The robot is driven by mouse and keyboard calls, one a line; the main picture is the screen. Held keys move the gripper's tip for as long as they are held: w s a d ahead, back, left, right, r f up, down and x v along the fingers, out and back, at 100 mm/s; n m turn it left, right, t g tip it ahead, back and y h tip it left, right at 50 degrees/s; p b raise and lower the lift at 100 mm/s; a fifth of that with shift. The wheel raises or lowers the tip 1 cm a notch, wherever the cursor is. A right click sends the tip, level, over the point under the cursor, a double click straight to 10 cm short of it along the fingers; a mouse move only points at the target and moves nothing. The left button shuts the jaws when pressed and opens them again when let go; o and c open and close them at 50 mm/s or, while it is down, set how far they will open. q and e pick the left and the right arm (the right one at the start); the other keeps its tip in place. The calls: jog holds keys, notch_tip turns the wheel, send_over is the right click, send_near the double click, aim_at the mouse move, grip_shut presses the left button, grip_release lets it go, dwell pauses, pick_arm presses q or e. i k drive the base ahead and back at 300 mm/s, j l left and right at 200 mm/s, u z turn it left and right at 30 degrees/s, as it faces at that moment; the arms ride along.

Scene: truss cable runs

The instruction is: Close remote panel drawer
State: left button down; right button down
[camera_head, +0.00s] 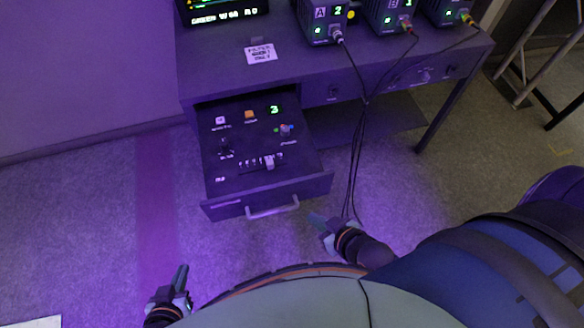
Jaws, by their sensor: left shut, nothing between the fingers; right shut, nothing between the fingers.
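The remote panel drawer (228,180) is pulled out of the dark desk (215,72), left of centre. Its top panel carries buttons, a small green display, a knob and a slider. A pale bar handle (272,208) is on its front face. My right gripper (316,219) is shut and empty, just right of and slightly below the drawer's front right corner, apart from the handle. My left gripper (182,273) is shut and empty, low in the view, below and left of the drawer front.
Several boxes (320,22) with green displays stand on the desk, with black cables (357,150) hanging to the floor right of the drawer. A white label (261,54) lies on the desktop. Metal truss bars (530,60) stand at far right. Floor left of the drawer is clear.

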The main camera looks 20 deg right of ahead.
aim_at(238, 181)
jog(key=k+l+z, duration=0.25)
jog(key=l, duration=1.15)
jog(key=u, duration=0.05)
